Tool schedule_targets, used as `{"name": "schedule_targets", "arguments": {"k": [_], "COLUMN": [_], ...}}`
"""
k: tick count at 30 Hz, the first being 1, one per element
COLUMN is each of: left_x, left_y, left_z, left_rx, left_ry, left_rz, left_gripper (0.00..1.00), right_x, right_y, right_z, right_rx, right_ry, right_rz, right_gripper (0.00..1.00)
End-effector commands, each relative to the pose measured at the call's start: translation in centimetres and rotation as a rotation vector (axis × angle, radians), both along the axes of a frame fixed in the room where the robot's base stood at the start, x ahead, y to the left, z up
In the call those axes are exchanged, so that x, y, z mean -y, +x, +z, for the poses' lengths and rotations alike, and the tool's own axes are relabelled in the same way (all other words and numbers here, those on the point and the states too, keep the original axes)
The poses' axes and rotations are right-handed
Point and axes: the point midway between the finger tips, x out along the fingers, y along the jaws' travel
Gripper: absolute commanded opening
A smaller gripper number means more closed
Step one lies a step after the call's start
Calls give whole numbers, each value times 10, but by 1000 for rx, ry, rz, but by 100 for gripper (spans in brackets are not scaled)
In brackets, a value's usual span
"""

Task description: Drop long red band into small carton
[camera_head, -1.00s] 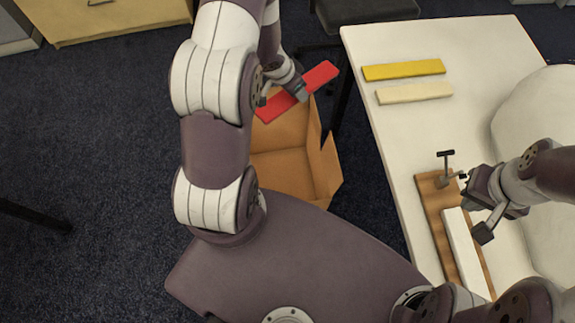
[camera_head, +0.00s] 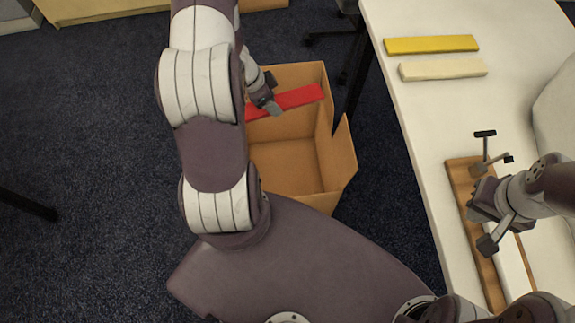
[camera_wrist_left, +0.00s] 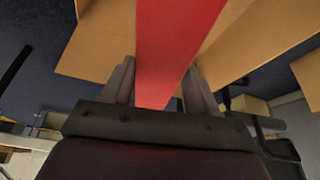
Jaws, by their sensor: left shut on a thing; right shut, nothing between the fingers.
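The long red band (camera_head: 298,98) is a flat bar held by my left gripper (camera_head: 268,103) over the far part of the open carton. It also fills the middle of the left wrist view (camera_wrist_left: 175,45), between the two fingers (camera_wrist_left: 155,90). The small carton (camera_head: 285,165) stands on the floor beside the table, open at the top with its flaps spread. My left arm hides its left side. My right gripper (camera_head: 488,220) is shut and empty above a wooden board on the table.
A yellow bar (camera_head: 432,45) and a cream bar (camera_head: 443,69) lie at the table's (camera_head: 420,125) far end. The wooden board (camera_head: 462,190) carries a dark T-shaped handle (camera_head: 485,150) and a white strip. A chair stands behind the carton.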

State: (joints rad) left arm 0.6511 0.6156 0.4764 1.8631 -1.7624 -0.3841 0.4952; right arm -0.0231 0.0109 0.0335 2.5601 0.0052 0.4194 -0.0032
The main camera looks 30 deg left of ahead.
Motion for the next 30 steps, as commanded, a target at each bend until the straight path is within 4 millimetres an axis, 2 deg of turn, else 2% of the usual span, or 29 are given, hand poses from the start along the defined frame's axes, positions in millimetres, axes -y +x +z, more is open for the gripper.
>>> {"name": "schedule_targets", "arguments": {"k": [1, 8, 9, 12, 19, 22, 26, 30], "left_x": [0, 0, 0, 0, 0, -1, -8, -17], "left_y": [0, 0, 0, 0, 0, -2, -10, -22], "left_z": [-6, -4, -4, -4, -4, 4, 35, 73], "left_rx": [1, 0, 0, 0, 0, 0, 0, 2], "left_ry": [0, 0, 0, 0, 0, -1, 1, 1], "left_rz": [0, 1, 1, 1, 1, 2, 4, 4], "left_gripper": [28, 28, 62, 88, 88, 88, 88, 88], "right_x": [0, 0, 0, 0, 0, 0, 0, 0], "right_y": [0, 0, 0, 0, 0, 0, 0, 0], "right_z": [-8, -5, -5, -5, -5, 1, 22, 47], "right_rx": [0, 1, 1, 1, 0, 0, 0, 1], "right_ry": [0, 0, 0, 0, 0, 0, 0, 0], "right_rz": [0, 0, 0, 0, 0, 0, 0, 0], "right_gripper": [0, 0, 0, 0, 0, 0, 0, 0]}}
